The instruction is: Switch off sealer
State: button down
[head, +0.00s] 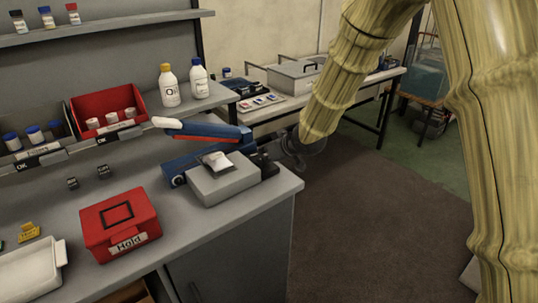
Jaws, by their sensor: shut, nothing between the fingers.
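The sealer (190,142) stands on the grey bench near its right end. It has a blue body, a raised blue arm with a red stripe, and a pale handle tip pointing left. A small dark round control (178,181) shows low on its front left; its setting is too small to read.
A grey block (222,184) with a silver packet (216,161) sits before the sealer. A red "Hold" box (120,226) and white tray (30,273) lie to the left. Two bottles (170,86) stand on the ledge behind. Open floor (370,215) lies right of the bench.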

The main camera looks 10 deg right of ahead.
jog(key=shift+w+a+f, duration=0.1)
jog(key=shift+w+a, duration=0.2)
jog(key=shift+w, duration=0.1)
jog(key=shift+s, duration=0.1)
jog(key=shift+d+r+p, duration=0.1)
jog(key=shift+r+p, duration=0.75)
jog(key=shift+r, duration=0.05)
jog(key=r, duration=0.1)
jog(key=p, duration=0.1)
jog(key=r+p, duration=0.1)
jog(key=shift+s+d+r, duration=0.1)
jog(key=shift+s+r, duration=0.15)
jog(key=shift+r, duration=0.1)
jog(key=v, duration=0.9)
jog(key=shift+s+d+f+b, duration=0.15)
jog(key=shift+s+d+b, duration=0.2)
jog(key=shift+s, duration=0.2)
